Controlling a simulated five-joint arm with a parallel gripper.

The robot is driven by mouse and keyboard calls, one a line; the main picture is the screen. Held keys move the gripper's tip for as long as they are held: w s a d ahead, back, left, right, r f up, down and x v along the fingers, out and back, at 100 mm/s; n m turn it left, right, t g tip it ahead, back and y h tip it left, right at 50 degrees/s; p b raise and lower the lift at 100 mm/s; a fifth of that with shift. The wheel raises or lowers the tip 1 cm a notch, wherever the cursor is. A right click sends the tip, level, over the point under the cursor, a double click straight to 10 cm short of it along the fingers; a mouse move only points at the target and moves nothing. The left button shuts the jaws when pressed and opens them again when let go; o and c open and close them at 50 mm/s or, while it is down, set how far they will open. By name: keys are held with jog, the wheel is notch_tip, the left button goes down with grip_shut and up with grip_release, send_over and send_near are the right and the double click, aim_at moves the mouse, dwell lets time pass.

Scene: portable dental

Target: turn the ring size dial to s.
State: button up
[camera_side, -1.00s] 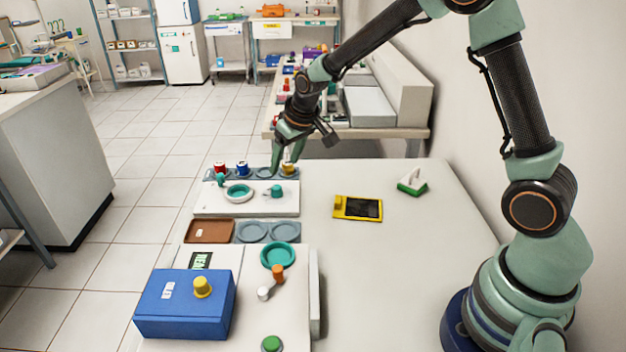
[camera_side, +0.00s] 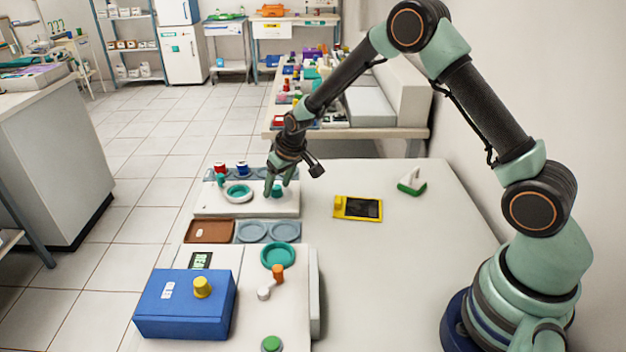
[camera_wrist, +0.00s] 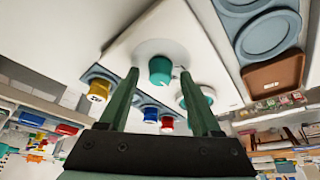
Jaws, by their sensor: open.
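The teal dial knob (camera_side: 277,192) stands on the right part of a white panel (camera_side: 212,211), beside a teal ring on a white disc (camera_side: 239,192). In the wrist view the knob (camera_wrist: 160,70) sits on a round white base, with a pale mark on its face; no size letters can be read. My gripper (camera_side: 278,185) is open and points down at the knob. In the wrist view its two fingers (camera_wrist: 160,76) lie on either side of the knob, with gaps on both sides. Whether the fingertips reach down around it is unclear.
Red and blue spools (camera_side: 230,168) stand in a rack behind the panel. A brown tray (camera_side: 208,231) and grey-blue round dishes (camera_side: 268,231) lie in front. A blue box (camera_side: 184,304) is nearer. A yellow-framed device (camera_side: 358,208) lies to the right, with clear table around it.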

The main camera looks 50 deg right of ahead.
grip_shut()
jog(key=shift+m, duration=0.7)
jog(key=shift+a, duration=0.1)
grip_release()
jog(key=v, duration=1.2)
